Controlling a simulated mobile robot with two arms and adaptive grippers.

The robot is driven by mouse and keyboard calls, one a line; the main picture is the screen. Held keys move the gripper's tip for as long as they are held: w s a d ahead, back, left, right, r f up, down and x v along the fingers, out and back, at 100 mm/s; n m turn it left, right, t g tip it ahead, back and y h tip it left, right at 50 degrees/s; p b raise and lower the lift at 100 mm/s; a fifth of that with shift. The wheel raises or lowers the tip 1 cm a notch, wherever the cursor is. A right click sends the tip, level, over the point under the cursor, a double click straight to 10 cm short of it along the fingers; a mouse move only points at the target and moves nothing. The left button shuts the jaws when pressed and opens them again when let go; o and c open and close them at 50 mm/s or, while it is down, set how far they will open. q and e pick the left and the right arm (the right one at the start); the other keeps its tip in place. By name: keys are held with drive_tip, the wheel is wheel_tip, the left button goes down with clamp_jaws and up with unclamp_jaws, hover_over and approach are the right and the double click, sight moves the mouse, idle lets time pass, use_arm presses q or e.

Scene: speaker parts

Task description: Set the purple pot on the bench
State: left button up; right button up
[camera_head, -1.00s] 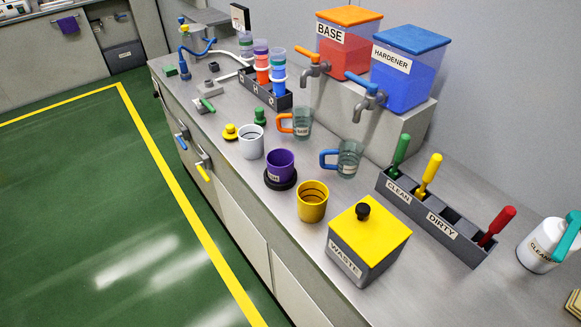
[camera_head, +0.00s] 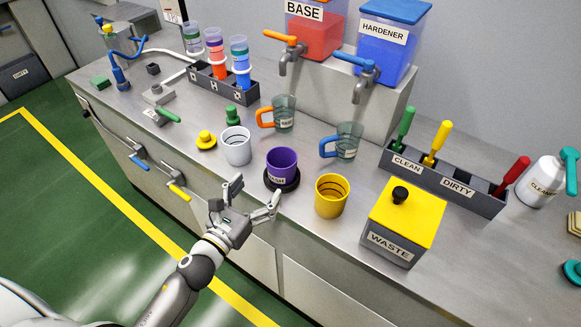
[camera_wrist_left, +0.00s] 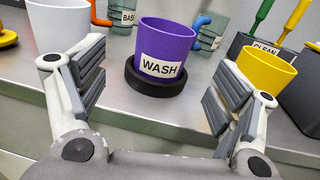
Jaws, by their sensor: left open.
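The purple pot (camera_head: 282,163) stands upright on a round black base (camera_head: 283,184) near the front edge of the bench (camera_head: 340,232). In the left wrist view the purple pot (camera_wrist_left: 166,48) carries a label reading WASH and sits in the black ring (camera_wrist_left: 160,95). My left gripper (camera_head: 254,196) is open and empty at the bench's front edge, just short of the pot. In the wrist view its fingers (camera_wrist_left: 158,85) are spread to either side, with the pot beyond and between them, not touched. My right gripper is not in view.
A white cup (camera_head: 236,147) stands left of the pot and a yellow cup (camera_head: 331,196) right of it. Two jugs, with orange (camera_head: 266,117) and blue (camera_head: 329,145) handles, stand behind. The yellow-lidded waste box (camera_head: 402,222) is further right.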

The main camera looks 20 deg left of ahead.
sight(273, 171)
use_arm(q)
drive_tip(key=x, duration=0.3)
drive_tip(key=p+x, duration=0.1)
drive_tip(key=x, duration=0.1)
drive_tip(key=shift+w+d+r, duration=0.15)
drive_tip(key=shift+d+r, duration=0.05)
drive_tip(key=shift+r, duration=0.05)
drive_tip(key=x, duration=0.2)
drive_tip(key=p+x, duration=0.1)
drive_tip(key=x, duration=0.1)
drive_tip(key=shift+w+d+f, duration=0.25)
drive_tip(key=shift+w, duration=0.5)
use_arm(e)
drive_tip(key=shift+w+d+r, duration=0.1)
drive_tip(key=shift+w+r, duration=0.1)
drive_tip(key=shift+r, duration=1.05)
use_arm(q)
drive_tip(key=c, duration=1.1)
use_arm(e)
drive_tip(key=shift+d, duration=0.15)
